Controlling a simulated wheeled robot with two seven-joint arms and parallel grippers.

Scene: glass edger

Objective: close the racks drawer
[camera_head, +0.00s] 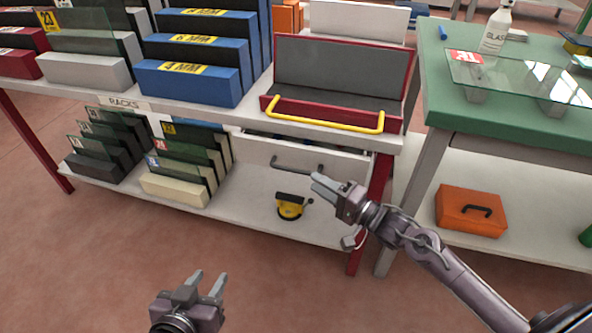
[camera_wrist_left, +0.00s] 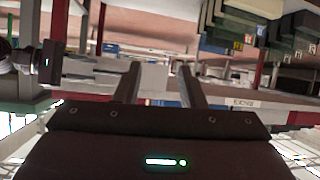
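The drawer (camera_head: 345,163) is white with a dark bar handle (camera_head: 297,166), under the bench top at the right end. It stands partly open: some dark and blue contents show in the gap above its front. A RACKS label (camera_head: 124,103) is on the bench edge to its left. My right gripper (camera_head: 316,182) is in front of the drawer, its tips by the right end of the handle; contact and finger gap are unclear. My left gripper (camera_head: 208,280) is open and empty, low over the floor, away from the drawer; its spread fingers show in the left wrist view (camera_wrist_left: 158,85).
A red tray with a yellow rail (camera_head: 325,117) sits on the bench above the drawer. A yellow suction cup (camera_head: 290,208) is on the lower shelf, beside glass racks (camera_head: 175,188). A red leg (camera_head: 372,215) stands right of the drawer. A green table (camera_head: 445,110) is further right.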

